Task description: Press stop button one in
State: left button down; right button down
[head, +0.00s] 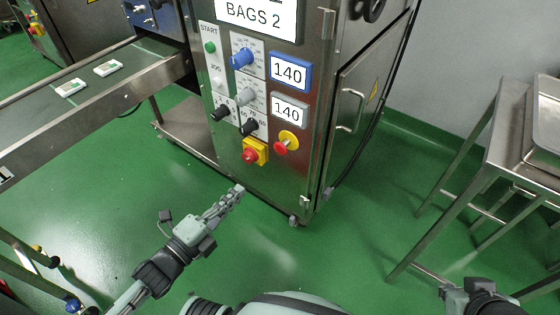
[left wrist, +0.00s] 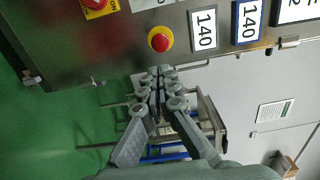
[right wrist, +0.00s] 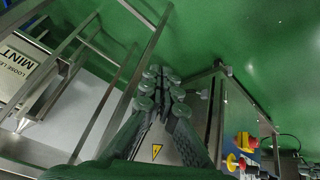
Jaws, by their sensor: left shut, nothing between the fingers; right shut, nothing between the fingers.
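A red mushroom stop button (head: 280,148) on a round yellow collar stands out from the steel front panel of the machine marked BAGS 2. It also shows in the left wrist view (left wrist: 160,40), just beyond my fingertips. No number is readable on it. Left of it is a red rotary switch on a yellow square plate (head: 254,151). My left gripper (head: 238,190) is shut and empty, in front of the panel, below and left of the button, apart from it. My right gripper (right wrist: 162,76) is shut and empty, away from the panel at the right.
The panel (head: 310,110) also carries a green START button (head: 210,47), several knobs and two 140 displays. A conveyor (head: 100,85) with two tea packs runs at left. A steel table (head: 490,155) stands at right. Green floor between is clear.

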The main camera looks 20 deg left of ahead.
aim_at(279, 151)
dwell(0.3)
